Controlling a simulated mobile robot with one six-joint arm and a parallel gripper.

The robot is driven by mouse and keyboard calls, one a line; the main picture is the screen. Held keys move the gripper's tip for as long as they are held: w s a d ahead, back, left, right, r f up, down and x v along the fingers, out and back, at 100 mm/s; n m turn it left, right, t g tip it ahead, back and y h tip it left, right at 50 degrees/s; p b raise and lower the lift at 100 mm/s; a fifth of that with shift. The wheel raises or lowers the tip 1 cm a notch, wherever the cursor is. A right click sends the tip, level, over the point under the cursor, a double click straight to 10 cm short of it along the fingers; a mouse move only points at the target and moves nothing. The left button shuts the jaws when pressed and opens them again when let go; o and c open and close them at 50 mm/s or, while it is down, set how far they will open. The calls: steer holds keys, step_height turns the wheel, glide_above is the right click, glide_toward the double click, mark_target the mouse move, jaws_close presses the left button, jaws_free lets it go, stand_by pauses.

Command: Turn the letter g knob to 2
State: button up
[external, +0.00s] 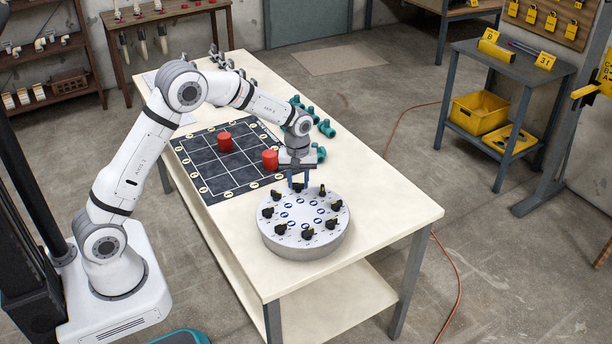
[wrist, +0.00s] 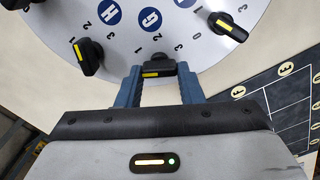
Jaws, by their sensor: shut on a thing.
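The round grey panel (external: 283,248) lies on the table and carries a ring of black knobs with yellow marks. In the wrist view, the letter G label (wrist: 150,18) is a blue disc, with a black knob (wrist: 157,64) just below it. My gripper (wrist: 159,78) has its two blue fingers on either side of this knob and is shut on it. The knob's yellow mark shows between the fingers, but they partly hide the knob and its exact setting is hard to read. In the external view my gripper (external: 297,182) reaches down at the panel's far edge.
Neighbouring knobs stand close on both sides, one by the letter H label (wrist: 109,11) and another at the right (wrist: 228,27). A black grid board (external: 212,178) with red cylinders (external: 225,141) lies behind the panel. Teal fittings (external: 326,128) lie at the table's right edge.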

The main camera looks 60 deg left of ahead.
steer(key=m+b, duration=0.1)
steer(key=m, duration=0.3)
steer(key=shift+w+m, duration=0.15)
steer(key=shift+m, duration=0.15)
steer(key=m, duration=0.4)
steer(key=shift+d+m+b, duration=0.15)
steer(key=shift+m+b, duration=0.15)
steer(key=shift+b, duration=0.1)
steer(key=m, duration=0.4)
steer(key=shift+m+b, duration=0.3)
steer(key=shift+d+r+m, duration=0.1)
steer(key=shift+d+m, duration=0.05)
steer(key=shift+m, duration=1.95)
steer(key=o, duration=1)
steer(key=shift+c, duration=0.2)
